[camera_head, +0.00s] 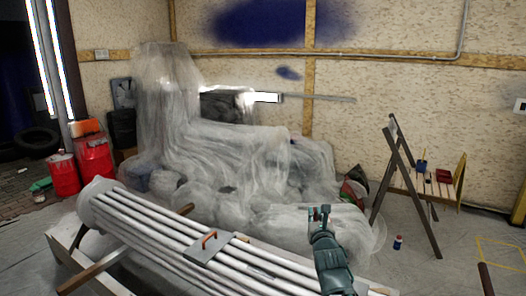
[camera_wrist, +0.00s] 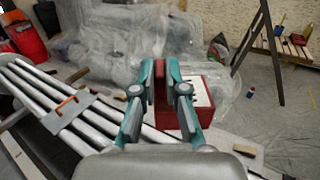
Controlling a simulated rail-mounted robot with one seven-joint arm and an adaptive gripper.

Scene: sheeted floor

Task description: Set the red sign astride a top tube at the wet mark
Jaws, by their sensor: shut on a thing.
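My gripper (camera_head: 319,214) is above the right part of a rack of pale grey tubes (camera_head: 150,220). In the wrist view my gripper (camera_wrist: 166,72) is shut on the red sign (camera_wrist: 190,112), which has a white panel facing right. The fingers pinch its upper red part, and the sign hangs below them, partly hidden by the fingers. Whether the sign touches a tube cannot be told. I cannot make out the wet mark on the tubes.
A grey plate with an orange handle (camera_head: 210,242) lies across the tubes. Sheeted furniture (camera_head: 240,160) stands behind. Red drums (camera_head: 94,155) are at left. A wooden trestle (camera_head: 405,185) stands at right, with a small bottle (camera_head: 398,242) on the floor. Open floor lies at right.

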